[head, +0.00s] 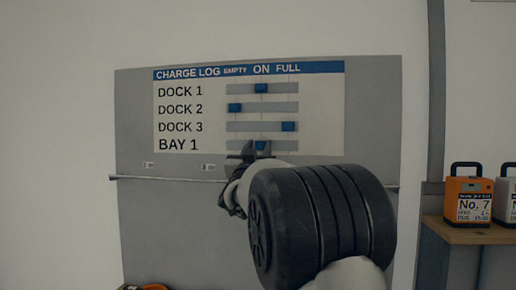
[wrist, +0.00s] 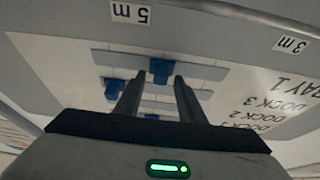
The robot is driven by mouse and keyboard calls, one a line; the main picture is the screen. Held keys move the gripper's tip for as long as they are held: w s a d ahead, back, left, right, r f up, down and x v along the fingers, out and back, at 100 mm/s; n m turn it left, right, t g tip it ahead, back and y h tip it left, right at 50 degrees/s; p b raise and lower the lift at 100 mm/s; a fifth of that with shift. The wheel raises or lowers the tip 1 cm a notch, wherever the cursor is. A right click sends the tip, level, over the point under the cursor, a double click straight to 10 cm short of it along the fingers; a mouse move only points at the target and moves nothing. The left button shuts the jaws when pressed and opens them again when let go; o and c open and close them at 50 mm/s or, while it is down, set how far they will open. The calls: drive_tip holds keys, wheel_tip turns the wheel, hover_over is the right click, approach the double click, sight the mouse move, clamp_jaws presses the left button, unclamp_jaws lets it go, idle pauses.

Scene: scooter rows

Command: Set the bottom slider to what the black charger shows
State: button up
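The charge log board (head: 135,215) carries rows DOCK 1, DOCK 2, DOCK 3 and BAY 1 under EMPTY, ON and FULL. The bottom slider (head: 261,146), in the BAY 1 row, is blue and stands near the middle, under ON. It also shows in the wrist view (wrist: 162,70), where the board appears upside down. My gripper (head: 254,151) is at this slider. In the wrist view my gripper (wrist: 159,79) has its fingers apart, one on each side of the slider; I cannot tell whether they touch it. I see no black charger in either view.
The DOCK 1 slider (head: 261,88) is at the middle, DOCK 2 (head: 235,107) at the left, DOCK 3 (head: 288,126) at the right. A rail (head: 150,179) crosses below. An orange charger (head: 468,199) and a whitish one (head: 507,202) stand on a shelf (head: 470,233) at right.

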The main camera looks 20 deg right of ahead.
sight(290, 140)
drive_tip(key=shift+c, duration=0.4)
clamp_jaws()
drive_tip(key=shift+d, duration=0.1)
drive_tip(key=s+d+b, duration=0.1)
drive_tip(key=d, duration=0.1)
drive_tip(key=s+d+b, duration=0.3)
drive_tip(key=d, duration=0.1)
drive_tip(key=shift+s+d+f+b, duration=0.15)
drive_tip(key=shift+s+d+b, duration=0.15)
drive_tip(key=shift+b, duration=0.05)
drive_tip(key=shift+s+d, duration=0.2)
drive_tip(key=shift+d, duration=0.15)
drive_tip(key=shift+o, duration=0.4)
unclamp_jaws()
drive_tip(key=shift+d, duration=0.1)
drive_tip(key=shift+s, duration=0.1)
